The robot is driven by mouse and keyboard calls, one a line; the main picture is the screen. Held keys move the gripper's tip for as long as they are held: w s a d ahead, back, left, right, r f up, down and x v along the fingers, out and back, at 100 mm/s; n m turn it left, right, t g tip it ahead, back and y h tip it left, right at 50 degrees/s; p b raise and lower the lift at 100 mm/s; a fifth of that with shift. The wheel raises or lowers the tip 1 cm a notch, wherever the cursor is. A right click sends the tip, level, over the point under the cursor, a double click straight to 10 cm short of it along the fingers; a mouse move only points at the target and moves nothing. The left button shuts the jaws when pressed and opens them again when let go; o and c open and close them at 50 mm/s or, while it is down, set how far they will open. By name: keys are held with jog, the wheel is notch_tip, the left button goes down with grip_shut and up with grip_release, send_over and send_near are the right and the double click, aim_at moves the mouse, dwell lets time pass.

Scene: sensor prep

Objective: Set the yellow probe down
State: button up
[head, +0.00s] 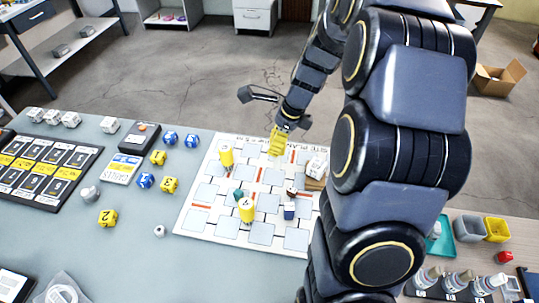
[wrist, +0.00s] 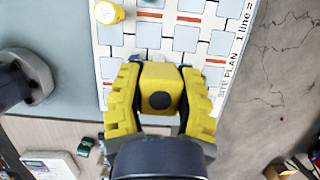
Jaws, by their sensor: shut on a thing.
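My gripper (wrist: 160,100) is shut on a yellow, blocky thing with a dark round spot on its end, which I take to be the yellow probe (wrist: 160,78). Its ribbed yellow fingers grip it from both sides. In the head view my gripper (head: 278,142) is at the far edge of the white site plan (head: 186,222), and the probe cannot be told apart from the yellow fingers there. The height of the probe above the plan cannot be told. The plan, with its grey squares and red bars, also shows in the wrist view (wrist: 228,20).
Two yellow cylinders (head: 226,156) (head: 246,210), a teal piece (head: 238,194), a dark blue-and-white piece (head: 289,211) and a white block (head: 318,164) stand on the plan. Yellow dice (head: 107,218) and blue dice (head: 171,138) lie left of it. Several grid squares are bare.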

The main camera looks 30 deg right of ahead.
jog(key=shift+w+d+f, duration=1.1)
jog(key=shift+w+f, duration=0.9)
jog(key=shift+f, duration=0.15)
jog(key=shift+w+d+f, duration=1.05)
jog(key=shift+w+f, duration=1)
jog(key=shift+f, duration=0.1)
jog(key=shift+w+d+f, duration=1.1)
jog(key=shift+w+f, duration=0.9)
jog(key=shift+f, duration=0.15)
jog(key=shift+f, duration=0.15)
jog(key=o, duration=1)
